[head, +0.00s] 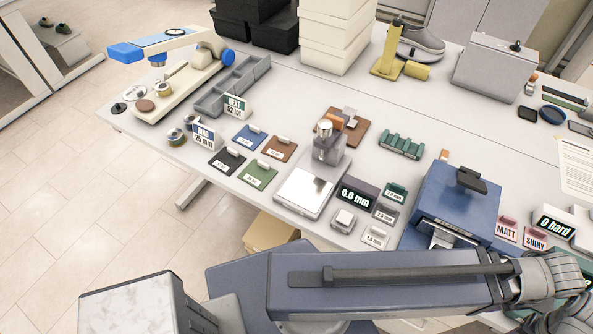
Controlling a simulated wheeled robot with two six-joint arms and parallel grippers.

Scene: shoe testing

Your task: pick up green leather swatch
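The green leather swatch (258,174) lies flat on the white table, near its front left part. A small white tab stands on it and a small white label shows on its face. A black swatch (227,162) lies to its left, a blue swatch (249,137) behind it, and a brown swatch (280,148) behind and to its right. The green swatch is uncovered. Neither gripper shows in the head view. A dark arm of mine crosses the bottom of the picture, well in front of the swatches.
A thickness gauge (304,192) with a "0.0 mm" display (357,196) stands right of the swatch. A "BEND 25 mm" sign (206,135) stands to its left. A blue device (453,203) sits farther right. The table's front edge is close to the swatch.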

